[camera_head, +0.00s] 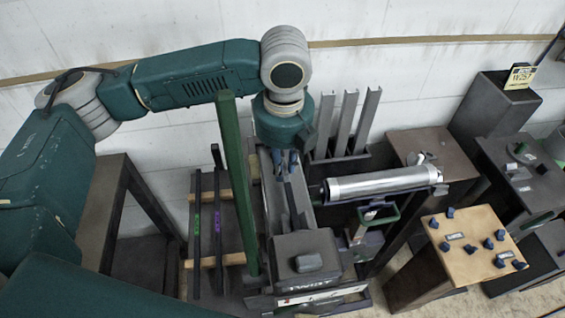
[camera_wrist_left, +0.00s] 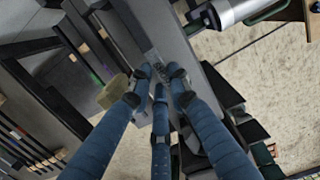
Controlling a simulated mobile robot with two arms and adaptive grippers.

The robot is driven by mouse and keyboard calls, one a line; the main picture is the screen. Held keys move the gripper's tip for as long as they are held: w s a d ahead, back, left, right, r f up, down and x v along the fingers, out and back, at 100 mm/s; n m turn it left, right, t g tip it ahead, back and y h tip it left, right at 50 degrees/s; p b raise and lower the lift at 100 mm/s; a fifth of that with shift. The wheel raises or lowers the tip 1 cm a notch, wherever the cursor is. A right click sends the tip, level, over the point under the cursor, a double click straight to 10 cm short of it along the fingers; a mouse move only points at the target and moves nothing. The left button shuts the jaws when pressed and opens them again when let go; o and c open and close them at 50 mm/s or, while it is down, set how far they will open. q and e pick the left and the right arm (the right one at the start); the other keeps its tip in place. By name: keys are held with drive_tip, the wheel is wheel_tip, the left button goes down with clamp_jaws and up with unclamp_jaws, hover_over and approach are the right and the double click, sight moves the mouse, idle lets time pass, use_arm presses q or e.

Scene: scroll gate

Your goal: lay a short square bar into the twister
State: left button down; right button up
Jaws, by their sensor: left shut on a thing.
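The twister (camera_head: 304,246) is a dark machine at the middle front of the head view, with a long grey bed running back from its boxy head. My left gripper (camera_head: 284,160) points down over the far part of this bed. In the left wrist view its blue fingers (camera_wrist_left: 160,92) are closed in on a narrow grey piece over the bed. It appears to be the short square bar, mostly hidden by the fingers. I cannot tell whether the bar touches the bed. My right gripper is not in view.
A tall green post (camera_head: 238,185) stands close left of the twister. Dark bars with coloured tags lie on a rack (camera_head: 207,263) farther left. Upright grey profiles (camera_head: 343,125) stand behind.

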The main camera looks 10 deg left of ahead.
use_arm(q)
drive_tip(key=shift+f, duration=0.15)
drive_tip(key=c, duration=1.5)
unclamp_jaws()
drive_tip(key=shift+c, duration=0.2)
drive_tip(key=shift+f, duration=0.1)
wheel_tip(320, 180, up, 12)
drive_tip(key=s, duration=0.1)
drive_tip(key=shift+d, duration=0.2)
drive_tip(key=shift+s, duration=0.1)
